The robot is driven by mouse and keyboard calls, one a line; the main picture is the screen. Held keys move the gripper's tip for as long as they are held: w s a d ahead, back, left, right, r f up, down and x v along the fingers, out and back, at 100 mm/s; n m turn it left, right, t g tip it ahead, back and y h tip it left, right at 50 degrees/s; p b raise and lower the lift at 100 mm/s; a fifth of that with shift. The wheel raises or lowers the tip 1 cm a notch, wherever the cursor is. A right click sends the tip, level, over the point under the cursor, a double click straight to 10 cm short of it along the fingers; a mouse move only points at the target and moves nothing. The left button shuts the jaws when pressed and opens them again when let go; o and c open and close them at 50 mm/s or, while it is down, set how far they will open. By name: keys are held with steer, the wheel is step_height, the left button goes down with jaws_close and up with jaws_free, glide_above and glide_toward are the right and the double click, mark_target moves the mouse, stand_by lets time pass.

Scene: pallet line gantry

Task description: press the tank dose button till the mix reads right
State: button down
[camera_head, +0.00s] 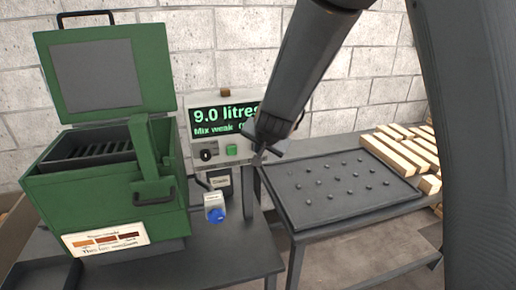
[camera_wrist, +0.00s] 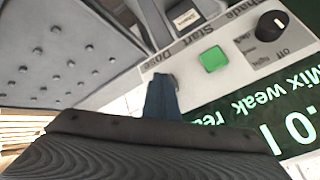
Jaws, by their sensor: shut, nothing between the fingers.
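The control panel (camera_head: 200,171) stands behind the table with a lit display (camera_head: 220,113) reading "9.0 litres" and "Mix weak", the rest of that line being covered by my arm. A green button (camera_head: 232,150) and a black knob (camera_head: 208,155) sit below the display. In the wrist view the panel appears turned over, with the green button (camera_wrist: 212,59) by the label "Start" and the word "Dose" beside it. My gripper (camera_head: 260,150) is shut and empty at the panel's right side. Its narrow tip (camera_wrist: 162,96) is over the panel near "Dose". The dose button itself is hidden; I cannot tell whether I touch it.
A green tank (camera_head: 115,195) with its lid raised stands left of the panel.

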steer(key=shift+s, duration=0.15)
steer(key=shift+s+d, duration=0.25)
steer(key=shift+s, duration=0.5)
steer(key=shift+s+d+b, duration=0.25)
steer(key=shift+s, duration=0.55)
steer(key=shift+s+d+b, duration=0.2)
steer(key=shift+s+b, duration=0.05)
steer(key=shift+s, duration=0.55)
steer(key=shift+s+d+b, duration=0.25)
steer(key=shift+s, duration=0.55)
steer(key=s+d+f+n+g, duration=0.2)
steer(key=s+d+f+g, duration=0.1)
steer(key=s+d, duration=0.5)
steer(key=s+d+f+n+g+h+b, duration=0.1)
steer(key=s+d+f+n+g, duration=0.2)
steer(key=s+d, duration=0.5)
steer(key=s+g, duration=0.1)
steer(key=s, duration=0.3)
steer(key=shift+s+d+f+h, duration=0.15)
steer(key=shift+s+d+h, duration=0.15)
steer(key=shift+s+d, duration=0.1)
stand_by(0.6)
